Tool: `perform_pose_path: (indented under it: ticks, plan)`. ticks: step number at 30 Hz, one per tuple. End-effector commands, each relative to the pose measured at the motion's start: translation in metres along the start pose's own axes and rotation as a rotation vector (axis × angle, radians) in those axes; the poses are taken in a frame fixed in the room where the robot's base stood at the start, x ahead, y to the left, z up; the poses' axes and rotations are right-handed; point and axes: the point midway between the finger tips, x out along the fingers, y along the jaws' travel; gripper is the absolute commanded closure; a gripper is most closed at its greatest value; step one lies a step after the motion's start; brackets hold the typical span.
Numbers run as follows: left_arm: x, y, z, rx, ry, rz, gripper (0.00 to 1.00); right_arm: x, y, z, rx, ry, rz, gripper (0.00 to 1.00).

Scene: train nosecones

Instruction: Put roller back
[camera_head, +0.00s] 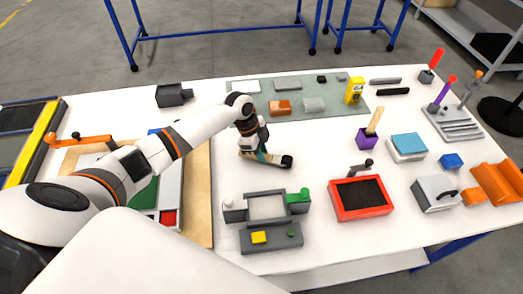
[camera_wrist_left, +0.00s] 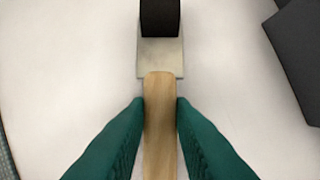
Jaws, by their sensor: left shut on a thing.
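My left gripper (camera_head: 262,156) is over the white table, left of its middle. In the left wrist view its two green fingers (camera_wrist_left: 160,110) are shut on the wooden handle of the roller (camera_wrist_left: 158,85). A pale metal plate joins the handle to a black roller head, which points away from the fingers. In the head view the dark end of the roller (camera_head: 286,162) sticks out to the right of the gripper, low over or on the white surface; I cannot tell which. My right gripper is not in view.
A red tray with a black inside (camera_head: 360,198) and a grey fixture (camera_head: 268,207) stand nearer me. A purple holder (camera_head: 367,139) with a wooden-handled tool stands to the right. A green mat (camera_head: 300,118) with small parts lies behind. A dark box (camera_head: 172,95) stands at back left.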

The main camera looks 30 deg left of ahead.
Motion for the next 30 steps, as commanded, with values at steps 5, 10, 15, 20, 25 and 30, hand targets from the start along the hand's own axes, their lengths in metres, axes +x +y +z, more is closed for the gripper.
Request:
perform_pose_path:
  ticks: [5, 10, 15, 20, 25, 30]
  plan:
    - [0.001, 0.0, -0.001, 0.001, 0.0, 0.001, 1.0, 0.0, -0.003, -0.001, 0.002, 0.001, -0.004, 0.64]
    - [0.004, 0.0, -0.002, 0.0, 0.0, 0.001, 1.0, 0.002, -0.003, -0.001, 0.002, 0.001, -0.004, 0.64]
    - [0.004, 0.0, -0.002, 0.0, 0.0, 0.0, 0.58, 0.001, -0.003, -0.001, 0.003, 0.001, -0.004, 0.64]
    - [0.004, 0.0, -0.002, 0.0, 0.0, 0.0, 0.57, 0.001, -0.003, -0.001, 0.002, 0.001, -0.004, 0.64]
    - [0.001, 0.0, 0.0, 0.001, 0.0, 0.001, 0.57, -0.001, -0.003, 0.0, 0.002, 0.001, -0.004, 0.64]
    - [-0.019, 0.002, -0.001, 0.002, -0.001, 0.004, 0.57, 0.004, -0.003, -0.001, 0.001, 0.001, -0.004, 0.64]
